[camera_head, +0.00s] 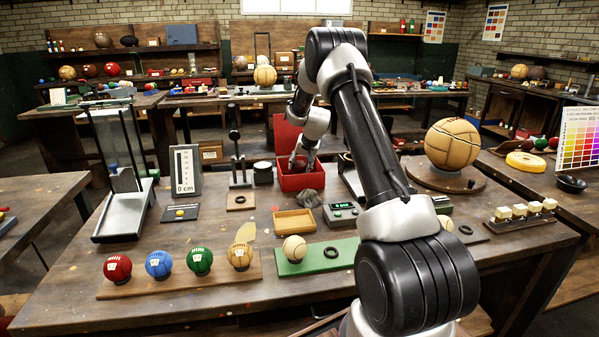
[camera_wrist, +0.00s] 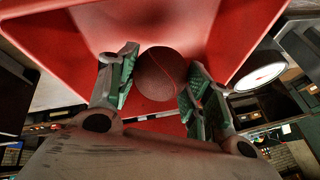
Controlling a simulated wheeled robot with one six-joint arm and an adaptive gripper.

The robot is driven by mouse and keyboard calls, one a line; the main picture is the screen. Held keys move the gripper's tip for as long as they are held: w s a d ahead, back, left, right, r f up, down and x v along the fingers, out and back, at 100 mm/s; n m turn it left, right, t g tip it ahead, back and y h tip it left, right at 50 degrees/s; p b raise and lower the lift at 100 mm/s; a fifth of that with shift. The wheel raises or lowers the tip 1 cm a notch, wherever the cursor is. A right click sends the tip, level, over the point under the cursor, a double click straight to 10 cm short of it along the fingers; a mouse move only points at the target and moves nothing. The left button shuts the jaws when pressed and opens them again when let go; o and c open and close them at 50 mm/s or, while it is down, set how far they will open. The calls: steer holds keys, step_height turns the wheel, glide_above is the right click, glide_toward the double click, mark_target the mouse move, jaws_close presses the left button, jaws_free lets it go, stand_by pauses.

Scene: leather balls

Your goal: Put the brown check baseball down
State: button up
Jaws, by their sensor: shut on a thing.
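A dark brown ball (camera_wrist: 162,74) with a curved seam sits between the green-padded fingers of my gripper (camera_wrist: 160,82) in the wrist view. I take it to be the brown check baseball, though no check pattern can be made out. My gripper is shut on it. In the head view my gripper (camera_head: 300,163) points down into the open red box (camera_head: 300,182), and the ball is hidden there. The wrist view shows the red walls of the box (camera_wrist: 62,30) around the ball. I cannot tell whether the ball touches the box floor.
The red box has a raised lid (camera_head: 287,135). Near it are a wooden tray (camera_head: 294,222), a grey stone (camera_head: 309,198) and a dial stand (camera_head: 239,175). In front are a rack of several coloured balls (camera_head: 180,284) and a green board (camera_head: 318,262) with a pale ball (camera_head: 294,248).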

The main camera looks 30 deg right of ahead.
steer(key=shift+d+f, duration=0.1)
steer(key=shift+f, duration=1.1)
steer(key=shift+f, duration=0.2)
steer(key=o, duration=1.2)
